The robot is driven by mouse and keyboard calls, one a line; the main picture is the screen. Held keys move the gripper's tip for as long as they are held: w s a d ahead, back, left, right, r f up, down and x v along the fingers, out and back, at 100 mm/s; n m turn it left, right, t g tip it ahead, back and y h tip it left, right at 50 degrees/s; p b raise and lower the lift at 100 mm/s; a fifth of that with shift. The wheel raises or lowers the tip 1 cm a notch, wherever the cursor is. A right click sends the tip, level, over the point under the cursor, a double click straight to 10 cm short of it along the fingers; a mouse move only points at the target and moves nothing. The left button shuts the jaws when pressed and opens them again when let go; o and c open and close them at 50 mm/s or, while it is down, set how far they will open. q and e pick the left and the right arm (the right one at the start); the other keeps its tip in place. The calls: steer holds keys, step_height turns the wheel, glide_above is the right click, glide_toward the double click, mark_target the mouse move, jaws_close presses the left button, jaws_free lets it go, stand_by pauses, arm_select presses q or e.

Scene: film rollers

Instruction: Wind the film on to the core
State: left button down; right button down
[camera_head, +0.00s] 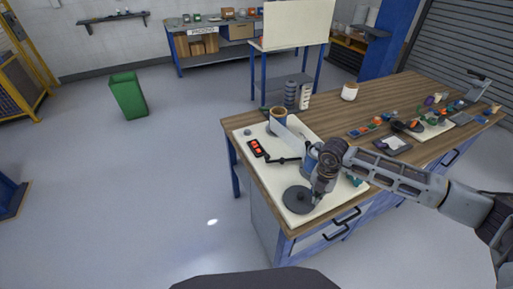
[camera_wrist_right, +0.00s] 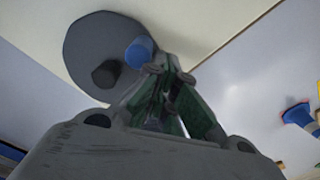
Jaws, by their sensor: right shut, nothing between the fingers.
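A cream board (camera_head: 262,178) lies on the wooden bench. On its near end is a flat grey disc (camera_head: 296,203), which also shows in the wrist view (camera_wrist_right: 85,45). The disc carries a dark hub (camera_wrist_right: 106,73) and a blue peg (camera_wrist_right: 140,53). My right gripper (camera_head: 319,197) is over the disc's right side. In the wrist view its green fingers (camera_wrist_right: 168,74) are shut and empty, with their tips close to the blue peg; I cannot tell whether they touch. A pale film sheet (camera_head: 283,131) stands near a brown roll (camera_head: 278,114). My arm hides part of the board, and I cannot make out the core.
A black panel with red buttons (camera_head: 256,147) and a dark rod (camera_head: 287,160) are on the board. Grey stacked rings (camera_head: 291,94) and a white jar (camera_head: 349,92) stand farther back. Small coloured parts (camera_head: 375,122) crowd the bench's right side.

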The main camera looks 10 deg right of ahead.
steer(key=shift+w, duration=0.15)
steer(key=shift+w+d+b, duration=0.1)
steer(key=shift+w+b, duration=0.45)
steer(key=shift+w, duration=0.6)
steer(key=shift+r, duration=0.1)
steer(key=shift+w+b, duration=0.4)
steer(key=shift+w, duration=0.25)
steer(key=shift+w+a, duration=0.2)
